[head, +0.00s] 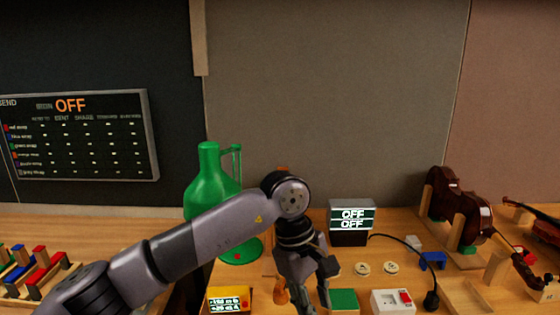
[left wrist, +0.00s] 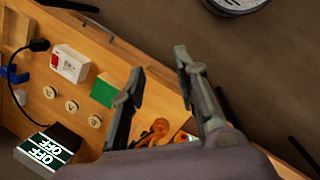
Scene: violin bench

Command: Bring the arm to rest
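My left arm comes in from the left in the head view, and my left gripper (head: 316,297) points down over the front of the bench. In the left wrist view the fingers of the left gripper (left wrist: 160,65) stand apart with nothing between them. An orange-brown, scroll-like piece (left wrist: 156,132) shows near the base of the fingers, and it also shows beside the gripper in the head view (head: 282,292). I cannot tell whether it touches the gripper. My right gripper is in neither view.
A green jug (head: 208,185) stands behind my arm. A display box reading OFF (head: 352,222), a green block (head: 344,300), a white switch box (head: 393,302) and a black cable lie right of the gripper. A brown violin body (head: 455,215) stands further right. A yellow display (head: 229,300) sits front left.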

